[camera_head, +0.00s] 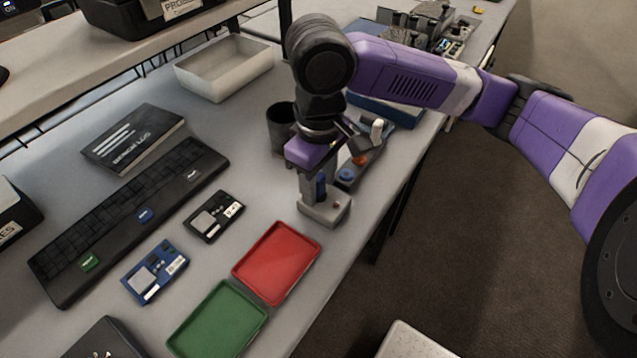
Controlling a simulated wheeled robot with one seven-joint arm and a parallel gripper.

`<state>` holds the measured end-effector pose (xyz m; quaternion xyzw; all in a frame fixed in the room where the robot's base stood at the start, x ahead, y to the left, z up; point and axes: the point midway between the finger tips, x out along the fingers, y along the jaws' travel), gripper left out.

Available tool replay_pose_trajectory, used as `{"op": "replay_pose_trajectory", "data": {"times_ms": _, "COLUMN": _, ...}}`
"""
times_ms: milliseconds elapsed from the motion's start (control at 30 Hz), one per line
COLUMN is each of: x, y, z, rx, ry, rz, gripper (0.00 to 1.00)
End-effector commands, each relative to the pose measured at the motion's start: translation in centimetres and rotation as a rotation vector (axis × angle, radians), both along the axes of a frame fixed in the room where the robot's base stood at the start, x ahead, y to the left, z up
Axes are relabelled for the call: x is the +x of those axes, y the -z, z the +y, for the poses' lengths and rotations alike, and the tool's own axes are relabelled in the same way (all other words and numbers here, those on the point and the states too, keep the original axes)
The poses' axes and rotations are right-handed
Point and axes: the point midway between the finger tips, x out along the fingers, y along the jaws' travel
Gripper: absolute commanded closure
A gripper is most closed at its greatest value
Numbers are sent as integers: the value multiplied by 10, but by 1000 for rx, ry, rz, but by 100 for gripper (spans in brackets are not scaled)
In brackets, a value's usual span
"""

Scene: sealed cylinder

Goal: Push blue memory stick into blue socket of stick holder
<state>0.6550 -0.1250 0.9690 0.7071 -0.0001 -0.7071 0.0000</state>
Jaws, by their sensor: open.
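My gripper (314,187) is at the right part of the bench, pointing down, with its jaws open. A small upright blue piece, which looks like the blue memory stick (321,186), shows between or just behind the fingers. Below it is a light grey block that looks like the stick holder (328,211), with a small reddish dot on its top. The fingers hide part of the block and the stick's lower end. I cannot tell whether the stick is seated in a socket, or whether a finger touches it. The blue socket itself is not visible.
A red tray (276,262) and green tray (217,322) lie in front. The bench's right edge is close.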

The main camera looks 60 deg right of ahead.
Motion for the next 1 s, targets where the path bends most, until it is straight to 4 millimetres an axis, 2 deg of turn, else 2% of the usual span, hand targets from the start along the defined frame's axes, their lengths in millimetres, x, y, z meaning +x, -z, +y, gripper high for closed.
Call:
{"op": "replay_pose_trajectory", "data": {"times_ms": 400, "x": 0, "y": 0, "z": 0, "rx": 0, "ry": 0, "rz": 1, "gripper": 55}}
{"op": "replay_pose_trajectory", "data": {"times_ms": 467, "x": 0, "y": 0, "z": 0, "rx": 0, "ry": 0, "rz": 1, "gripper": 64}}
{"op": "replay_pose_trajectory", "data": {"times_ms": 633, "x": 0, "y": 0, "z": 0, "rx": 0, "ry": 0, "rz": 0, "gripper": 98}}
{"op": "replay_pose_trajectory", "data": {"times_ms": 667, "x": 0, "y": 0, "z": 0, "rx": 0, "ry": 0, "rz": 0, "gripper": 100}}
{"op": "replay_pose_trajectory", "data": {"times_ms": 1000, "x": 0, "y": 0, "z": 0, "rx": 0, "ry": 0, "rz": 0, "gripper": 100}}
